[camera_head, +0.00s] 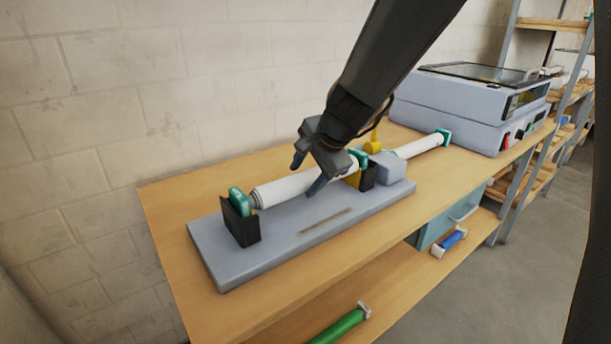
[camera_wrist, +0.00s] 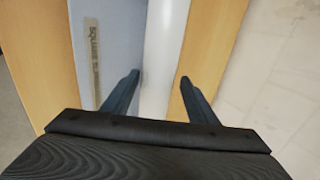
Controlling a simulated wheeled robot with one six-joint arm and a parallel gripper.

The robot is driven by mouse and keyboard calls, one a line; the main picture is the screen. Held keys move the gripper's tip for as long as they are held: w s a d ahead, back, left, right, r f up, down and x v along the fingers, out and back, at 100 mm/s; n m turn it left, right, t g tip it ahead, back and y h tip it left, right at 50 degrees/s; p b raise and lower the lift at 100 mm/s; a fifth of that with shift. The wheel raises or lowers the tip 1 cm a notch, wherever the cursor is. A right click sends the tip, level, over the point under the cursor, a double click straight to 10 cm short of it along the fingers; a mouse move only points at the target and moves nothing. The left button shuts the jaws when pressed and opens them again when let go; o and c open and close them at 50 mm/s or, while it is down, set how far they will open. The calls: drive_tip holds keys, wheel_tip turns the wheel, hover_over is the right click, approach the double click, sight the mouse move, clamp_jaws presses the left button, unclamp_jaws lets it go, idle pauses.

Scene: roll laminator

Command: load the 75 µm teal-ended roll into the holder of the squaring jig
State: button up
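A white roll with teal ends (camera_head: 285,188) lies lengthwise along the squaring jig (camera_head: 285,240), a grey-blue plate. Its near teal end (camera_head: 239,201) sits at a black holder block (camera_head: 241,226), and its far end is at a second black block (camera_head: 368,177) with yellow parts, partly hidden by my gripper. My gripper (camera_head: 305,179) is open over the roll's middle, one finger on each side. In the wrist view the white roll (camera_wrist: 165,40) runs between the open fingers (camera_wrist: 160,77), with gaps on both sides. No thickness marking is readable.
A second teal-ended white roll (camera_head: 422,146) lies behind the jig, by a grey block (camera_head: 391,168). The grey laminator (camera_head: 450,105) stands at the back right. A green roll (camera_head: 340,328) and a blue roll (camera_head: 450,241) are lower down. A wall runs along the left.

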drive_tip(key=shift+o, duration=0.4)
drive_tip(key=shift+r+p, duration=0.45)
drive_tip(key=p+v, duration=0.1)
drive_tip(key=v, duration=1.1)
drive_tip(key=s+d+f+n+g+h, duration=0.3)
drive_tip(key=s+d+f+n, duration=0.8)
drive_tip(key=s+f, duration=0.6)
drive_tip(key=shift+d+f+g+h, duration=0.5)
drive_tip(key=shift+d+g, duration=0.3)
drive_tip(key=shift+d, duration=0.4)
